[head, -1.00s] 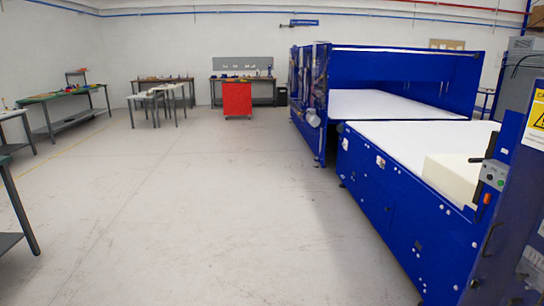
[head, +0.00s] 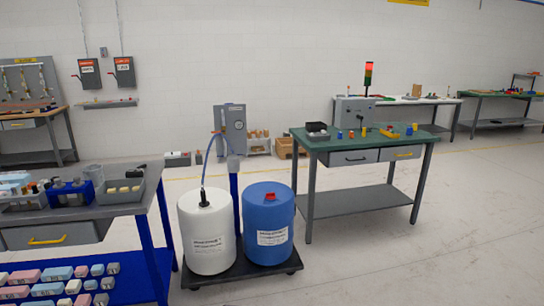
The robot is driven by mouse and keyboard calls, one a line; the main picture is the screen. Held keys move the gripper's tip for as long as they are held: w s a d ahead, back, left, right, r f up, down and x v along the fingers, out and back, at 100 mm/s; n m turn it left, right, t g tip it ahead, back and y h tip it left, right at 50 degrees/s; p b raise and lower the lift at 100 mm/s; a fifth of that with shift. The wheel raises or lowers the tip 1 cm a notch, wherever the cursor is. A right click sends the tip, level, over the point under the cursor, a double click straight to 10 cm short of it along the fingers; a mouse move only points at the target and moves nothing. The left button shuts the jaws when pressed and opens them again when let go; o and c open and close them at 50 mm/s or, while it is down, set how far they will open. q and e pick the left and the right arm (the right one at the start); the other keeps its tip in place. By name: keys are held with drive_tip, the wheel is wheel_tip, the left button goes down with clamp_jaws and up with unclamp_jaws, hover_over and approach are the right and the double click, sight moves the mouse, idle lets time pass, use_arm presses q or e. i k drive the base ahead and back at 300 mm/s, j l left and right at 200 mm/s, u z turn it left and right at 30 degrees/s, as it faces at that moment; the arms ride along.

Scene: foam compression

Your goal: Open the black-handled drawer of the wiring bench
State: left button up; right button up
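A bench with a green top (head: 300,133) stands right of centre, with two grey drawers side by side under its top. The left drawer (head: 345,157) has a dark handle, and the right drawer (head: 403,153) has a yellow one. Both look shut. At the far left, another bench (head: 50,117) has a back panel with hanging cables (head: 25,82) and a drawer with a yellow handle (head: 16,125); its left part is cut off by the picture edge. I cannot tell for sure which is the wiring bench. Neither of my grippers is in view.
A white drum (head: 207,240) and a blue drum (head: 266,225) stand on a dark wheeled base left of the green-topped bench. A grey bench with blue legs (head: 115,203) fills the near left. Clear floor (head: 440,235) lies to the right.

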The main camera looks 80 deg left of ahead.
sight(340, 158)
drive_tip(key=u, duration=2.1)
drive_tip(key=i+l+z, duration=0.25)
drive_tip(key=i, duration=1)
drive_tip(key=i+l+z, duration=0.25)
drive_tip(key=i, duration=1)
drive_tip(key=i+l+u, duration=0.1)
drive_tip(key=i+u, duration=0.3)
drive_tip(key=i, duration=0.2)
drive_tip(key=i+l+u, duration=0.4)
drive_tip(key=i, duration=0.2)
drive_tip(key=i+l+u, duration=0.8)
drive_tip(key=i+l, duration=0.2)
drive_tip(key=l, duration=0.1)
